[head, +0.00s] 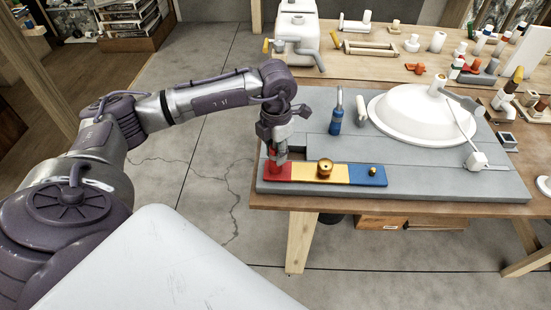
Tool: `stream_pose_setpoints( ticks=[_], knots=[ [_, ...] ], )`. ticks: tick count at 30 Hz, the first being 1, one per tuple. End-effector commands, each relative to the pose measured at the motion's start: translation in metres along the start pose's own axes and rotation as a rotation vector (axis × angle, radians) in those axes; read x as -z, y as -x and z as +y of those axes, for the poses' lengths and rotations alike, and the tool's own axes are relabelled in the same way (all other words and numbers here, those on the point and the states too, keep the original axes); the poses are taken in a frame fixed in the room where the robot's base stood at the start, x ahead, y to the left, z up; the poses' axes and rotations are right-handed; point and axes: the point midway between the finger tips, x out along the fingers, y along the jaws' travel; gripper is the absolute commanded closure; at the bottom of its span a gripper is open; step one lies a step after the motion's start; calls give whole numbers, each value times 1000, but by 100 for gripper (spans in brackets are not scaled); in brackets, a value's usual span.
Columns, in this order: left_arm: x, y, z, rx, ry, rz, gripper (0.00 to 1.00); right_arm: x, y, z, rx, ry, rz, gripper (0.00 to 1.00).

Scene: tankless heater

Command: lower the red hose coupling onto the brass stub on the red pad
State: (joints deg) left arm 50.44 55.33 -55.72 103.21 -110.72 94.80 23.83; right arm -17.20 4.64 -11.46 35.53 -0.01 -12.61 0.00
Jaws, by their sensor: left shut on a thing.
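My left gripper (279,149) points down over the red pad (282,177) at the left end of a three-colour strip. It is shut on the red hose coupling (275,163), which shows only as a small red part at the fingertips. The red pad's brass stub is hidden behind the fingers and coupling. I cannot tell whether the coupling touches the stub or is just above it. My right gripper is not in view.
The yellow pad (306,172) holds a wide brass fitting (325,168); the blue pad (363,179) holds a small brass stub (373,171). A blue-bodied coupling (336,121) stands behind the strip. A large white dome (425,112) lies to the right on the grey board (440,183).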

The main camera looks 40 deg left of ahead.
Motion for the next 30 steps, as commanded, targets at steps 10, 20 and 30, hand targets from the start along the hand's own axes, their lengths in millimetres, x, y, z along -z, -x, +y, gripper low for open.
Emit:
stream_pose_setpoints(
  ticks=[10, 20, 30],
  knots=[
    [0, -2, 0, 0, 0, 0, 63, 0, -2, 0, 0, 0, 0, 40],
    [0, -2, 0, 0, 0, 0, 40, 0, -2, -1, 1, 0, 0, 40],
    [-1, 4, 0, 0, 0, -2, 40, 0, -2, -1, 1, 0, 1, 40]
  ],
)
